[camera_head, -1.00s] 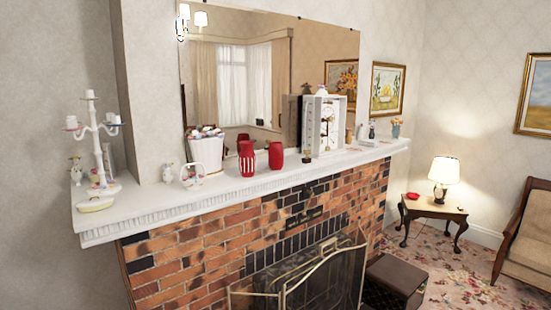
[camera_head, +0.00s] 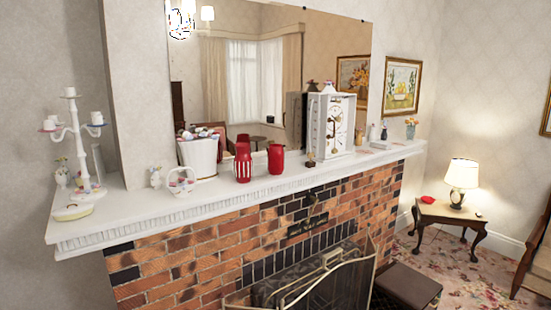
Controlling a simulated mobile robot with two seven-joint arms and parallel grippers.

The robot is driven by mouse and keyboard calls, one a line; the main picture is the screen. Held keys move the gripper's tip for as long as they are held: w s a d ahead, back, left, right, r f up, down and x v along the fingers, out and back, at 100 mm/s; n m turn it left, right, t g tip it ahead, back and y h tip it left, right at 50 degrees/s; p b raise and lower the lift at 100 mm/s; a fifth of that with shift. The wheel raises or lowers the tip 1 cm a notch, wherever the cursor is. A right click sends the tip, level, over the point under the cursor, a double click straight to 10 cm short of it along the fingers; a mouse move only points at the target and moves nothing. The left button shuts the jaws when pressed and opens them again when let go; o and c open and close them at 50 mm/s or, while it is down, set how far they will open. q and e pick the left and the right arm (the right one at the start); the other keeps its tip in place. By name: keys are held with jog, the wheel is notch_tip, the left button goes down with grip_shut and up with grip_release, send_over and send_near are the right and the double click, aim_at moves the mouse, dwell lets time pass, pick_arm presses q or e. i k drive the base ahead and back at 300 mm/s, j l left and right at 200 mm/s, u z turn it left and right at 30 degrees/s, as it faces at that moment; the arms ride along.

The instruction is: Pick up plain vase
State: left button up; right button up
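A plain red vase (camera_head: 276,159) stands upright on the white mantel shelf (camera_head: 130,212), near its middle. A red vase with white stripes (camera_head: 243,163) stands just left of it. The two are close together with a narrow gap between them. Neither of my grippers is in view.
On the mantel are a white basket (camera_head: 199,155), a small handled basket (camera_head: 182,181), a white candelabra (camera_head: 78,140) and a white clock (camera_head: 330,127). A mirror (camera_head: 255,70) hangs behind. Below stand a fire screen (camera_head: 330,285) and a dark box (camera_head: 408,287).

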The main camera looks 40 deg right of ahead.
aim_at(276, 153)
jog(key=i+l+u, duration=0.15)
jog(key=l+u, duration=0.25)
jog(key=l, duration=0.7)
jog(key=l+u, duration=0.35)
jog(key=l, duration=0.75)
jog(key=k+l+u, duration=0.1)
jog(key=l, duration=0.25)
jog(key=k+l+u, duration=0.15)
jog(key=l, duration=0.2)
jog(key=k+l+u, duration=0.1)
jog(key=l, duration=0.2)
